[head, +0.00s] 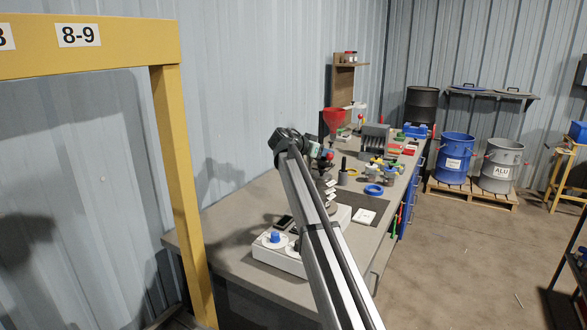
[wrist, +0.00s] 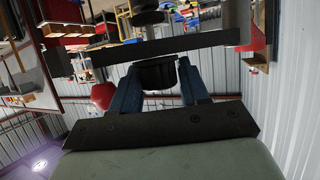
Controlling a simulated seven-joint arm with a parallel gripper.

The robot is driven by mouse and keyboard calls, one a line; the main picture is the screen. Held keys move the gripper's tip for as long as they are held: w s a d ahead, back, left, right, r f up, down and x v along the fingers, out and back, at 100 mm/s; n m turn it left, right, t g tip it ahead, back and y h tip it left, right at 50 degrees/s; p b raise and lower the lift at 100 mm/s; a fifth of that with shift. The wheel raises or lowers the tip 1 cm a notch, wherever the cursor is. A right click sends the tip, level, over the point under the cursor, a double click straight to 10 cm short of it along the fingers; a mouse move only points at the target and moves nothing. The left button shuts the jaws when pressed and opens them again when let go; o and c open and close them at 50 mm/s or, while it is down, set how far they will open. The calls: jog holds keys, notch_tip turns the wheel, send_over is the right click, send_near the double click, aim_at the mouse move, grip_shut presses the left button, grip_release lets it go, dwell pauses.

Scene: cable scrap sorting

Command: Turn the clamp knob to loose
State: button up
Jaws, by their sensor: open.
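A dark round knob (wrist: 158,74), which looks like the clamp knob, is in the middle of the wrist view. A long black bar (wrist: 175,47) crosses just beyond it, with a threaded-looking shaft (wrist: 148,18) behind. My gripper (wrist: 157,92) is open, its two blue fingers on either side of the knob. I cannot tell whether the fingers touch it. In the head view my gripper (head: 325,155) is small, above the bench, at the far end of my arm. The clamp knob cannot be made out there.
A yellow frame (head: 178,170) stands at the left. Blue and grey drums (head: 455,158) stand beyond the bench; the floor at right is mostly clear.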

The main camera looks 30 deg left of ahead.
jog(key=shift+w+a+m+g+h, duration=0.15)
jog(key=shift+m+g+h, duration=0.35)
jog(key=shift+m+h, duration=0.4)
jog(key=m+g+h, duration=0.2)
jog(key=m+h, duration=0.2)
jog(key=shift+g, duration=0.3)
jog(key=v, duration=1.4)
jog(key=s+a+f+n+g+y, duration=0.1)
jog(key=s+a+f+g+y, duration=0.2)
jog(key=f, duration=0.6)
jog(key=s+a+f+n+g+y, duration=0.1)
jog(key=s+a+f+g+y, duration=0.3)
jog(key=s+f, duration=0.4)
jog(key=shift+s+a+f+n+g, duration=0.35)
jog(key=shift+a+f+g, duration=0.35)
jog(key=shift+a+f, duration=0.4)
jog(key=shift+w+r, duration=0.1)
jog(key=shift+r, duration=0.1)
